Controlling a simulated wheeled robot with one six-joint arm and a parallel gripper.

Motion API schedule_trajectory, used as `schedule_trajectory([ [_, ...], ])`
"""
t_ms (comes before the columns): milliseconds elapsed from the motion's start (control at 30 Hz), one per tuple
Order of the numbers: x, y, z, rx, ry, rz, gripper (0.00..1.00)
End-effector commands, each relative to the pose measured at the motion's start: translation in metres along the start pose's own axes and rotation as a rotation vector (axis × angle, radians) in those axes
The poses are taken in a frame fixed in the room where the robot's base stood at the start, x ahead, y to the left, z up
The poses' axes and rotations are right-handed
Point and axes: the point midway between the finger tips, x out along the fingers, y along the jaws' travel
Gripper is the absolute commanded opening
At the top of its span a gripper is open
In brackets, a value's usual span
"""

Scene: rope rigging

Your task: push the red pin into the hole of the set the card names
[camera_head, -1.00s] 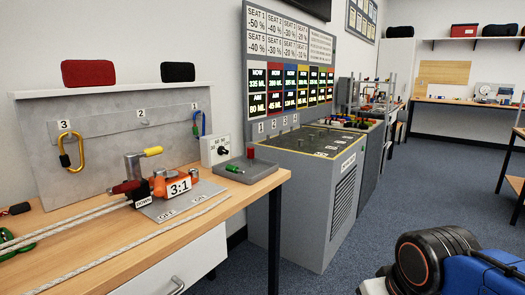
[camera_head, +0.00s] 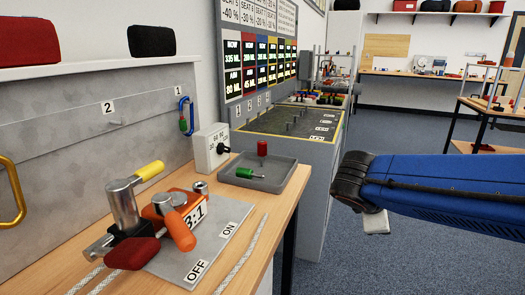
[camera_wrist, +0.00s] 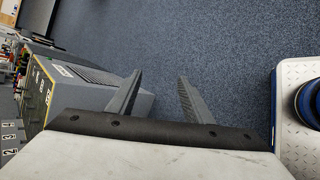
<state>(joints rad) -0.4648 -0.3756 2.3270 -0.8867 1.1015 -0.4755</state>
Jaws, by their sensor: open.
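A red cylinder (camera_head: 262,148), which looks like the red pin, stands upright at the back of a grey tray (camera_head: 290,176) on the wooden bench. A green pin (camera_head: 243,174) lies on its side in the same tray. No card naming a set can be made out. My gripper (camera_wrist: 160,76) is open and empty in the wrist view, its two grey fingers apart over the blue carpet. In the head view my blue arm reaches in from the right, well right of the tray; the fingers do not show there.
A metal rig with a 3:1 label (camera_head: 195,212), a yellow-tipped lever and an orange handle stands left of the tray. A grey console (camera_head: 290,122) with pegs stands beyond the bench.

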Motion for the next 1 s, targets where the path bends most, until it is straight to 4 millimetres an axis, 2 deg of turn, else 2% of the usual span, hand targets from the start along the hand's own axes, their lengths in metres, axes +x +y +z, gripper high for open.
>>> schedule_trajectory([
  [33,-0.004,0.02,-0.019,-0.116,-0.02,0.059,0.46],
  [100,-0.014,0.048,-0.044,-0.269,-0.056,0.15,0.46],
  [167,-0.024,0.071,-0.067,-0.397,-0.09,0.23,0.46],
  [300,-0.06,0.117,-0.134,-0.678,-0.177,0.429,0.46],
  [433,-0.101,0.144,-0.197,-0.887,-0.262,0.606,0.46],
  [500,-0.122,0.153,-0.227,-0.972,-0.304,0.687,0.46],
  [600,-0.149,0.159,-0.26,-1.058,-0.353,0.78,0.46],
  [700,-0.167,0.161,-0.281,-1.112,-0.388,0.841,0.46],
  [800,-0.176,0.163,-0.293,-1.14,-0.408,0.874,0.46],
  [1000,-0.17,0.174,-0.297,-1.148,-0.415,0.883,0.46],
])
